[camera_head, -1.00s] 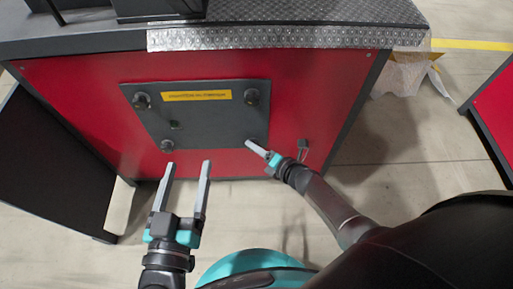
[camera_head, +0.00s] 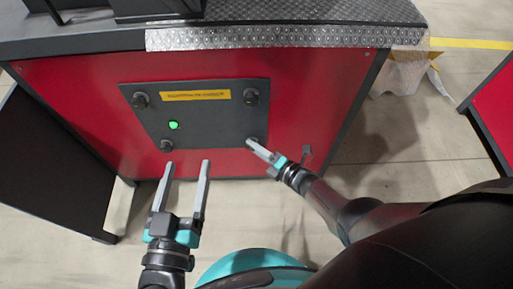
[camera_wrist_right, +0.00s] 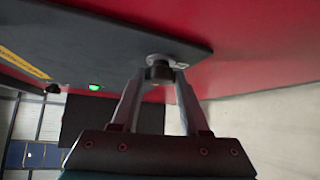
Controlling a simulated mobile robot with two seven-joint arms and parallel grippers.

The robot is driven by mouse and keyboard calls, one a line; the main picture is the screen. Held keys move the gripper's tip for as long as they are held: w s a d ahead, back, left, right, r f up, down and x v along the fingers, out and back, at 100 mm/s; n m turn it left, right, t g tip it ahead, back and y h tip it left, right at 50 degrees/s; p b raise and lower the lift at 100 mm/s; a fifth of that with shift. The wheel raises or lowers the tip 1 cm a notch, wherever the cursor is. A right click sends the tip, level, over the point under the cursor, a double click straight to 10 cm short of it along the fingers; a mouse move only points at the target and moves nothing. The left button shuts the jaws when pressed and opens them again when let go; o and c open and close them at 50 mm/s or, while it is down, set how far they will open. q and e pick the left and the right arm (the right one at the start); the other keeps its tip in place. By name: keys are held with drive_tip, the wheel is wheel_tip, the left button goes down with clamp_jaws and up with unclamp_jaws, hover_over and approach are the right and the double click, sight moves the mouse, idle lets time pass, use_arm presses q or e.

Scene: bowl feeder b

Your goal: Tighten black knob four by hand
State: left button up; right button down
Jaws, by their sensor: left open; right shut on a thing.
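A dark panel (camera_head: 205,130) with a yellow label is mounted on the red cabinet front, with a black knob at each corner. The lower-right knob (camera_head: 256,139) is mostly hidden by my right gripper (camera_head: 249,143) in the head view. In the right wrist view, this knob (camera_wrist_right: 159,71) sits between the fingertips, and my right gripper is shut on it. The other knobs are at upper left (camera_head: 140,99), upper right (camera_head: 251,96) and lower left (camera_head: 166,145). My left gripper (camera_head: 188,163) is open and empty, in front of the cabinet below the panel.
A green light (camera_head: 174,125) glows on the panel and also shows in the right wrist view (camera_wrist_right: 95,87). A small dark fitting (camera_head: 307,151) is on the red front, right of the panel. The metal-edged worktop (camera_head: 285,36) overhangs above. Open floor lies right of the cabinet.

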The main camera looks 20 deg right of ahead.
idle(0.7)
drive_tip(key=shift+c, duration=2)
unclamp_jaws()
use_arm(q)
drive_tip(key=s+a+f+g+y+p, duration=0.2)
drive_tip(key=a+f+g+y+p, duration=0.1)
drive_tip(key=a+g, duration=0.5)
drive_tip(key=shift+s+a+f+m+g+y+p, duration=0.15)
drive_tip(key=shift+a+m+g+y+p, duration=0.15)
drive_tip(key=shift+g+y+p, duration=0.65)
use_arm(e)
drive_tip(key=v, duration=1.5)
drive_tip(key=shift+d+f, duration=0.2)
use_arm(q)
drive_tip(key=shift+t, duration=0.35)
use_arm(e)
drive_tip(key=shift+w, duration=0.1)
